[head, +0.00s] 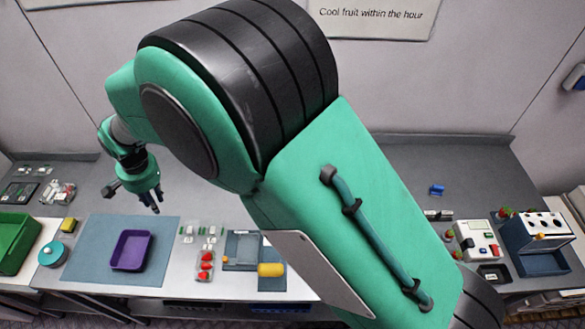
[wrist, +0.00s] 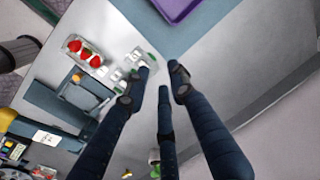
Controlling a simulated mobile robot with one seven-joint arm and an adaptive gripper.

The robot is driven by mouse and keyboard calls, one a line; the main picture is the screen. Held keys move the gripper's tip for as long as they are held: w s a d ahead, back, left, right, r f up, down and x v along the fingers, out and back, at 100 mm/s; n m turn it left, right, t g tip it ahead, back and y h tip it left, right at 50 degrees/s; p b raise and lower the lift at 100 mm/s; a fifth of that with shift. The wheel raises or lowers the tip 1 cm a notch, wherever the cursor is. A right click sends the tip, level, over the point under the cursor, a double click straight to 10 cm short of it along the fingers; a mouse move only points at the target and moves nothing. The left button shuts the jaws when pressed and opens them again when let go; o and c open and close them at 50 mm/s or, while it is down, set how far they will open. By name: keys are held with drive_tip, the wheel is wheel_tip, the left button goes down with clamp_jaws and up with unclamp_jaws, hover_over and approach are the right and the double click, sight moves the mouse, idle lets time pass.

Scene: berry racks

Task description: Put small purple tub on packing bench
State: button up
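The small purple tub (head: 132,250) sits upright on a blue-grey mat (head: 88,250) on the bench at the left of the head view. Its corner shows at the top edge of the wrist view (wrist: 176,8). My gripper (head: 155,208) hangs fingers-down above the bench, behind and slightly right of the tub, apart from it. In the wrist view its fingers (wrist: 163,78) stand apart with nothing between them. No label shows which surface is the packing bench.
A green crate (head: 14,245) and a teal round container (head: 53,253) stand left of the mat. A punnet of red berries (head: 205,265), a blue-grey device (head: 242,250) and a yellow cylinder (head: 271,269) stand right. My arm hides the middle. A white device (head: 478,240) is at far right.

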drive_tip(key=w+d+r+t, duration=0.1)
drive_tip(key=w+d+r, duration=0.1)
drive_tip(key=d+r, duration=0.8)
drive_tip(key=w+d+r+t, duration=0.1)
drive_tip(key=d+r, duration=0.4)
drive_tip(key=d, duration=0.8)
drive_tip(key=w+d+r+t, duration=0.1)
drive_tip(key=w+d+r, duration=0.1)
drive_tip(key=d+r, duration=0.8)
drive_tip(key=s+d+r, duration=0.1)
drive_tip(key=s+d, duration=0.3)
drive_tip(key=d, duration=0.4)
drive_tip(key=s+d+r, duration=0.2)
drive_tip(key=s+d, duration=0.1)
drive_tip(key=d, duration=0.6)
drive_tip(key=s+d+f+t+h, duration=0.1)
drive_tip(key=s+d+t, duration=0.1)
drive_tip(key=s+d, duration=1.1)
drive_tip(key=shift+s+h, duration=0.3)
drive_tip(key=shift+h, duration=0.1)
drive_tip(key=shift+f, duration=0.1)
wheel_tip(320, 180, down, 8)
drive_tip(key=b, duration=0.8)
